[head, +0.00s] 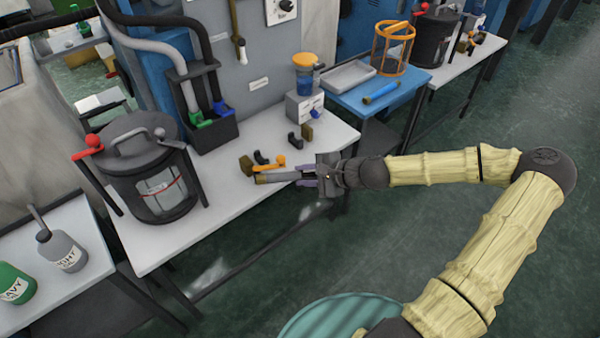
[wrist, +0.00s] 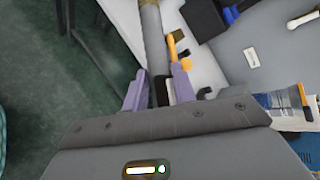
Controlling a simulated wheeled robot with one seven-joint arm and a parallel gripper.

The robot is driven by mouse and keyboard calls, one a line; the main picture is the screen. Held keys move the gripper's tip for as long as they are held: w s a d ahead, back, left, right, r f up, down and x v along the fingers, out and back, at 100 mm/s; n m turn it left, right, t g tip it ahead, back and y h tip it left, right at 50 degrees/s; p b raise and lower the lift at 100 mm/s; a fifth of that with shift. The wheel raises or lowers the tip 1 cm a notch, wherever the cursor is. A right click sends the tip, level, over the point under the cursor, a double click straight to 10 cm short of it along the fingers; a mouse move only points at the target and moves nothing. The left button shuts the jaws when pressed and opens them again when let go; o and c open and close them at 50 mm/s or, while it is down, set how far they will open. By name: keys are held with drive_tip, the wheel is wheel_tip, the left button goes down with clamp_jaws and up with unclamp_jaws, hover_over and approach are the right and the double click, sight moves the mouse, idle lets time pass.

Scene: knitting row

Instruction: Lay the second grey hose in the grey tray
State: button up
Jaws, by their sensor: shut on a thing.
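My gripper (head: 304,180) is shut on a short grey hose (head: 276,177) with a brass-coloured end. It holds the hose roughly level over the front edge of the white bench. In the wrist view the hose (wrist: 152,32) runs up from between the purple fingers (wrist: 159,78); its near end is hidden. The grey tray (head: 348,76) lies on the blue table (head: 412,97), behind and to the right of my gripper. The tray looks empty.
A blue hose (head: 381,92) lies in front of the tray, and an orange wire basket (head: 393,48) stands right of it. A dispenser with an orange top (head: 304,88) stands left of the blue table. Small clips (head: 300,138) and a black lidded can (head: 150,165) stand on the bench.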

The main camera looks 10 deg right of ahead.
drive_tip(key=w+d+f+m+t+h+b, duration=0.2)
drive_tip(key=d+f+m+t+h+b, duration=0.3)
drive_tip(key=d+f+m, duration=0.3)
drive_tip(key=shift+f+h, duration=0.3)
drive_tip(key=shift+h, duration=0.5)
drive_tip(key=shift+d, duration=0.1)
